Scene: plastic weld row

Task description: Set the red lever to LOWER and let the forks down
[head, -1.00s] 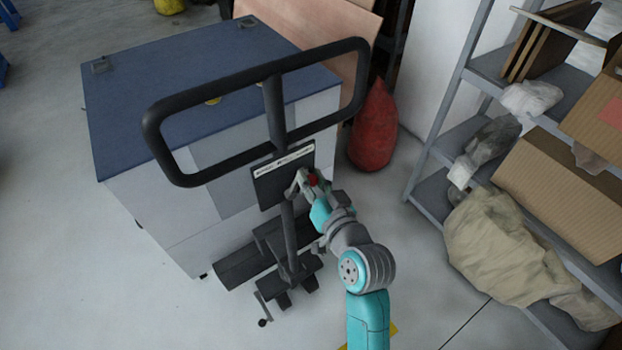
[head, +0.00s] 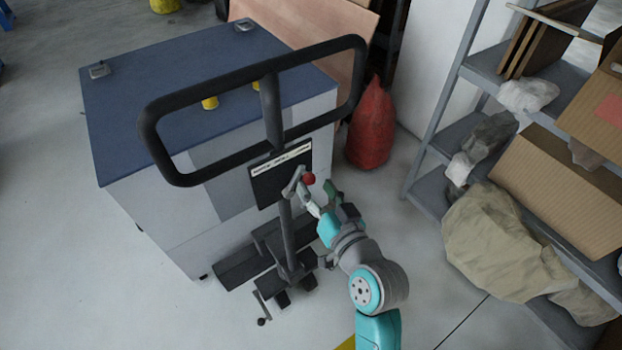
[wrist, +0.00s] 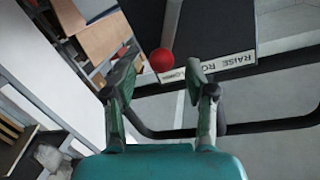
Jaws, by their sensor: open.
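The red lever's ball knob (head: 309,179) stands at the right end of the black plate (head: 275,188) on the truck's mast, below the right end of its white label strip. In the wrist view the strip reads "RAISE RO" and the red ball (wrist: 162,60) covers its other end. My gripper (head: 318,198) is open and empty, close to the knob on its lower right. In the wrist view the ball shows between the fingertips (wrist: 160,80), beyond them, apparently clear of both. The forks are hidden under the blue-topped grey box (head: 170,90).
The truck's black loop handle (head: 215,172) rises above the plate. A red sack-like object (head: 372,130) stands behind. A shelf rack (head: 428,155) with cardboard boxes (head: 555,190) and a draped cloth (head: 500,245) is on the right. The floor at left is clear.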

